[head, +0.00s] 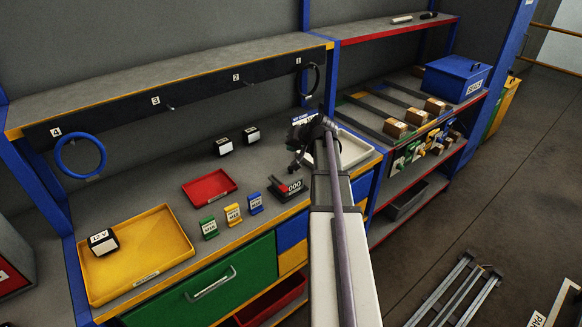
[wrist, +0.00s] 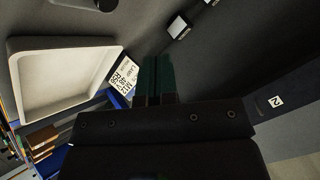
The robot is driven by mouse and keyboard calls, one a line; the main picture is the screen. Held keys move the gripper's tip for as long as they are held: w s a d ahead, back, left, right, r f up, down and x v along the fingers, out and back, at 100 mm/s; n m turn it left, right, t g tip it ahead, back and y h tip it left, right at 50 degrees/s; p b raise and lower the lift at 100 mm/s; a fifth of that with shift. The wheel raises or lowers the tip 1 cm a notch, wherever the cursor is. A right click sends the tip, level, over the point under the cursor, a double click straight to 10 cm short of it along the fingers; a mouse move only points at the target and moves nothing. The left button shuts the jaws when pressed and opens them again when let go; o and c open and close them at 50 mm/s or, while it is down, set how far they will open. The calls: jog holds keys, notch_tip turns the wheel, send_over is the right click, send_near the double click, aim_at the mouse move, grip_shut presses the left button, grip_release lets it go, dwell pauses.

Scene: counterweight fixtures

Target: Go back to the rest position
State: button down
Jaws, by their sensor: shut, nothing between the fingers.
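My gripper (head: 300,155) is over the right end of the workbench (head: 140,195), close to the white tray and behind the black device marked 000. In the wrist view the two dark green fingers of my gripper (wrist: 165,75) lie side by side, shut with nothing between them. The white tray (wrist: 25,85) is left of the fingers and looks empty. A white printed card (wrist: 122,75) lies between the tray and the fingers. The fingertips are hard to make out in the head view. My arm reaches in from the bottom of the head view.
A yellow tray (head: 175,238) holds a 12 V block (head: 103,241). A red tray (head: 209,186), several small coloured tagged blocks and the 000 device (head: 287,188) stand on the bench. Rings hang on pegs 4 (head: 80,174) and 1 (head: 316,80). A blue box (head: 455,80) stands on the right shelf.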

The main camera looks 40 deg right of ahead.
dwell(0.3)
jog(key=s+a+f+n+g+b, duration=0.1)
jog(key=s+a, duration=0.4)
jog(key=a, duration=0.8)
jog(key=s+a+f+n+g+b, duration=0.1)
jog(key=s+a+f+n+g, duration=0.3)
jog(key=a, duration=0.9)
jog(key=s+a+f+n+g+b, duration=0.2)
jog(key=s+a, duration=0.5)
jog(key=a, duration=0.5)
notch_tip(320, 180, down, 2)
jog(key=shift+s+a+f+n+g+h, duration=0.1)
jog(key=shift+s+a+n+g+h, duration=0.4)
jog(key=shift+g, duration=0.6)
